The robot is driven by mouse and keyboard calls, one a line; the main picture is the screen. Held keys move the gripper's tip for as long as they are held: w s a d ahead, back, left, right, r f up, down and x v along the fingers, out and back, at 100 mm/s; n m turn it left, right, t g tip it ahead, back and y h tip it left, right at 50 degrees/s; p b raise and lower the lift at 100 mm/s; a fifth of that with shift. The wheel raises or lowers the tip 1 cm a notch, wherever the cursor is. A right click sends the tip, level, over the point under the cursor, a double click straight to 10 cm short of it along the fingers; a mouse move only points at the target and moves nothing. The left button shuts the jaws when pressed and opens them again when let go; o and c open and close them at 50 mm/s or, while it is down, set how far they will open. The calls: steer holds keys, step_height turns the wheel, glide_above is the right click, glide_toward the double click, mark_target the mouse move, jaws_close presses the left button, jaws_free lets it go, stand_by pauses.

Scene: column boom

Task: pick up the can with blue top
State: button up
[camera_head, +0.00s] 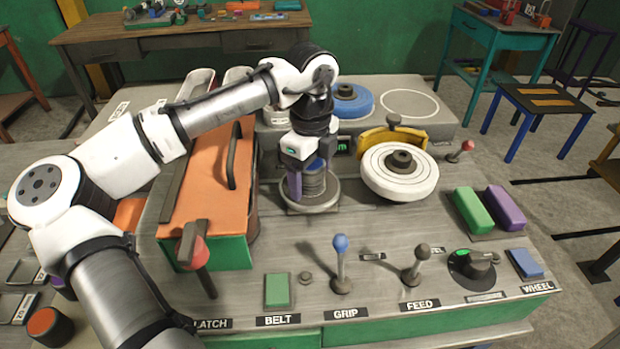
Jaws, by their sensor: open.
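The can with the blue top (314,183) stands upright in a round grey holder (312,204) near the middle of the workbench. One finger shows at the left of the can; the other is partly hidden. I cannot tell whether the fingers touch the can.
An orange box with a handle (212,170) stands close at the left. A white wheel (398,172) is close at the right. Levers (341,265), a green button (277,291) and a knob (472,265) line the front. Green and purple blocks (474,211) lie at the right.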

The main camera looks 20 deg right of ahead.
steer(key=c, duration=1.3)
steer(key=shift+o, duration=0.2)
steer(key=shift+r, duration=0.1)
